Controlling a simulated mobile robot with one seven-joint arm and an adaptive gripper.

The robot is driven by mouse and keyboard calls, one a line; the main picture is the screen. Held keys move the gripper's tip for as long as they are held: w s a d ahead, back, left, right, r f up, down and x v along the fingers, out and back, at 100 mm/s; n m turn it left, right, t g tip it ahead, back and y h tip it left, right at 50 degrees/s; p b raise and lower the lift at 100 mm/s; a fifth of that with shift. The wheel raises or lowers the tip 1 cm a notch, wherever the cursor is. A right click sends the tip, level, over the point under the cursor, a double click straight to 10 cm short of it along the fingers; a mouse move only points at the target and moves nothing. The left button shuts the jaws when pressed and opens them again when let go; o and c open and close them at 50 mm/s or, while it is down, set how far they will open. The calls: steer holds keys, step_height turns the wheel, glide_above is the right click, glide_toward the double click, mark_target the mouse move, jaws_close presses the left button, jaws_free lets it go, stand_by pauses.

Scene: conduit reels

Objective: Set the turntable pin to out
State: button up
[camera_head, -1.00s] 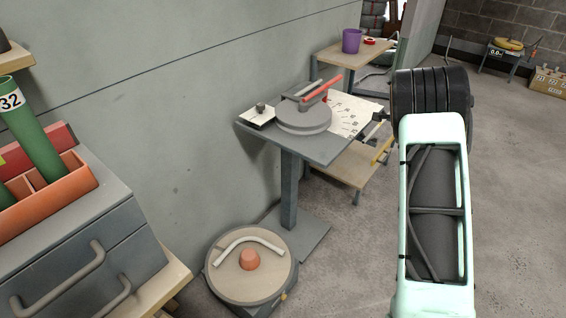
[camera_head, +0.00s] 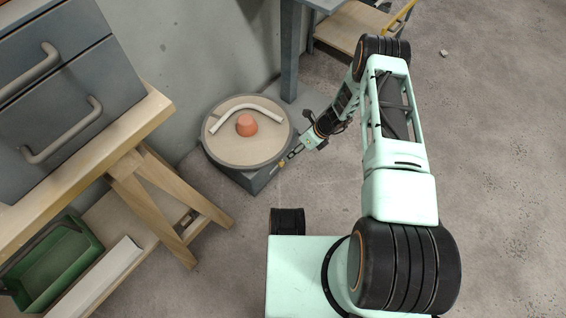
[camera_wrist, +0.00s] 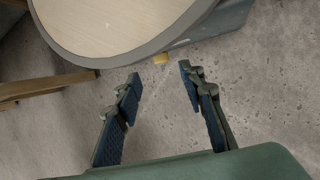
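The turntable (camera_head: 226,142) is a round, light wood-topped disc with a grey rim on a dark base, low on the floor. A small yellow pin (camera_head: 282,163) sticks out of its base side, at the lower right in the head view. The pin (camera_wrist: 161,59) also shows in the wrist view, below the turntable rim (camera_wrist: 140,55). My gripper (camera_head: 292,156) is beside the pin. In the wrist view my gripper (camera_wrist: 160,76) is open, its fingertips on either side of the pin's line and a little short of it. I see no contact.
An orange cone (camera_head: 246,125) and a bent white conduit (camera_head: 258,102) lie on the turntable. A wooden bench (camera_head: 150,115) with grey drawers (camera_head: 60,95) stands at left, with a green bin (camera_head: 55,265) below. A grey table post (camera_head: 290,50) rises behind.

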mark_target(284, 163)
steer(key=b+x, duration=0.2)
steer(key=x, duration=0.6)
steer(key=shift+f+b, duration=0.3)
steer(key=shift+b, duration=0.05)
jaws_close()
